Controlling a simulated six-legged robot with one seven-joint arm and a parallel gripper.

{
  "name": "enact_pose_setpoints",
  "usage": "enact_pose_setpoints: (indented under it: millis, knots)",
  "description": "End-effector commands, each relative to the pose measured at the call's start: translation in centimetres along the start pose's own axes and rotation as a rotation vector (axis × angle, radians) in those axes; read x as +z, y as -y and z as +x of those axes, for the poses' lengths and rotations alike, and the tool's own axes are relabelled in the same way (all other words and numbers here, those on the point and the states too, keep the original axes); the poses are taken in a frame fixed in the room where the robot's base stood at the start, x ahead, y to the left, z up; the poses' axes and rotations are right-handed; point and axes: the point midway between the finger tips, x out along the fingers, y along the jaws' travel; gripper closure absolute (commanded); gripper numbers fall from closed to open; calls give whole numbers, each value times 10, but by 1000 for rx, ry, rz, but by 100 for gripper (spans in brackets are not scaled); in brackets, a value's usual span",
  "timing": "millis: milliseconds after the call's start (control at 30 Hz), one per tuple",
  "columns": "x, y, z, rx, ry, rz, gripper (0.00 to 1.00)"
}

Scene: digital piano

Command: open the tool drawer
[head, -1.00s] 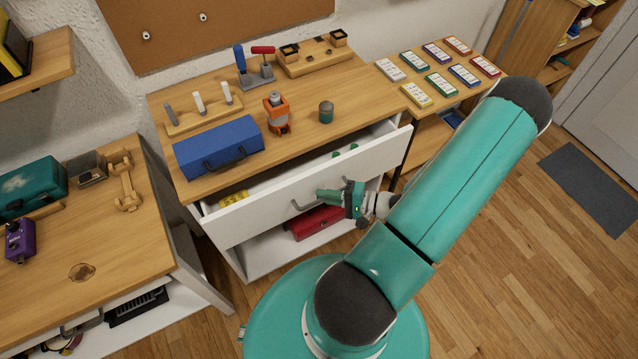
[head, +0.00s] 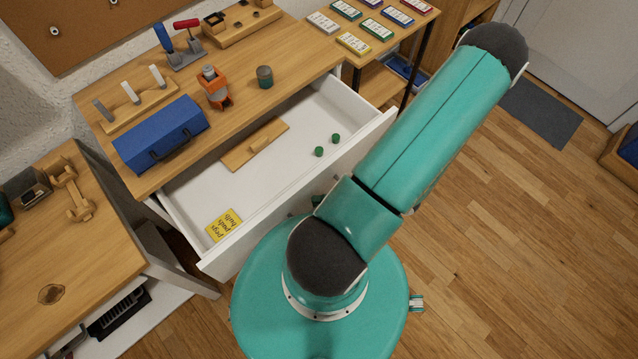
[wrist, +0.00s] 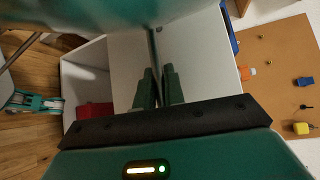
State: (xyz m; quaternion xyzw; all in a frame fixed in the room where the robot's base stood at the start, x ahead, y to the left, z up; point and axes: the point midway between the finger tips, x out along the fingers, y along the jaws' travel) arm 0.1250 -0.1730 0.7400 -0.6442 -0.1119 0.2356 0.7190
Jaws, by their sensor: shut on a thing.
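The tool drawer (head: 285,185) is pulled well out from under the wooden top, and its white inside shows. In the head view my arm and the drawer front hide nearly all of the gripper.
On the bench top (head: 225,120) stand a blue toolbox (head: 160,135), an orange tool (head: 214,88) and a small jar (head: 264,77). Another bench (head: 100,255) is at the left. My round base is close to the drawer front. Open wooden floor (head: 500,240) lies to the right.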

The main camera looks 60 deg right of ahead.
Motion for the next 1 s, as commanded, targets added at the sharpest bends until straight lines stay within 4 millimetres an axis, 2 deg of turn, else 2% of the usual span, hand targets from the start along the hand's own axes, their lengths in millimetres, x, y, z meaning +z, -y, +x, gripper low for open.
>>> enact_pose_setpoints:
  millis: [233, 267, 300, 667, 867, 1000]
  knots:
    - [0, 1, 0, -3, 0, -1, 100]
    - [0, 1, 0, -3, 0, -1, 85]
    - [0, 1, 0, -2, 0, -1, 80]
    - [-1, 0, -4, 0, -1, -1, 80]
    - [-1, 0, -33, 3, -2, -3, 80]
    - [-1, 0, -65, 3, -3, -2, 80]
